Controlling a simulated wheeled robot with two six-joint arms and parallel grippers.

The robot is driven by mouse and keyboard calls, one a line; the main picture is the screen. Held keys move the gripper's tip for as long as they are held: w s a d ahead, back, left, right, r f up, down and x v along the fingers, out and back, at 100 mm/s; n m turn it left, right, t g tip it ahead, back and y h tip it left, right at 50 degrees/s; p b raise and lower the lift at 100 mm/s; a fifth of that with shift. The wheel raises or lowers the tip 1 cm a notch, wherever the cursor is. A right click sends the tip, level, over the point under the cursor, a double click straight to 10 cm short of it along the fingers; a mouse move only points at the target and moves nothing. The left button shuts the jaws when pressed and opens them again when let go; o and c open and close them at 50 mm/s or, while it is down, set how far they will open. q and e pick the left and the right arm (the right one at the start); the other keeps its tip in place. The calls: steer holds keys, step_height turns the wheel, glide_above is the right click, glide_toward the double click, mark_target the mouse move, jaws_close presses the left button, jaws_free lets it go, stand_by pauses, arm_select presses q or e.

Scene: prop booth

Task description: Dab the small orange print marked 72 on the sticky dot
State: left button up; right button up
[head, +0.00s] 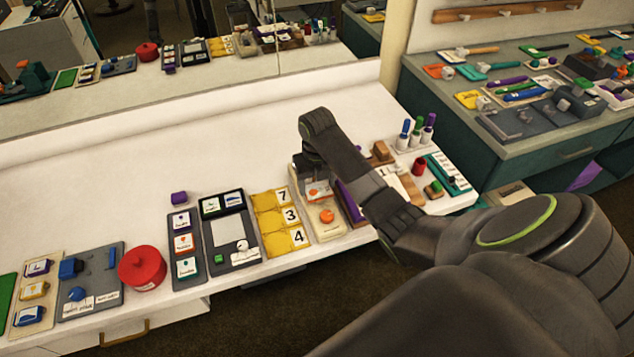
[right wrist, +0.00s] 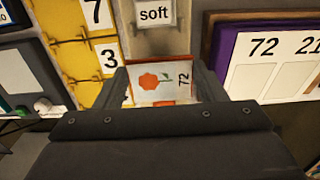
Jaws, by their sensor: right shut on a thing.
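A label "soft" (right wrist: 155,13) shows just past the print. My left gripper is out of view.
Yellow number cards (head: 270,222) lie left of the board. A purple-backed strip (right wrist: 275,60) with "72" and "21" stands close on the right. A grey tray (head: 228,240), a red round pot (head: 142,267) and capped bottles (head: 416,135) are farther off.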

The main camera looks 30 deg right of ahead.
steer(key=shift+f, duration=0.5)
stand_by(0.5)
steer(key=shift+s+f, duration=0.1)
steer(key=shift+f, duration=0.05)
stand_by(1.7)
step_height(320, 180, up, 6)
steer(key=p, duration=0.6)
steer(key=shift+p, duration=0.3)
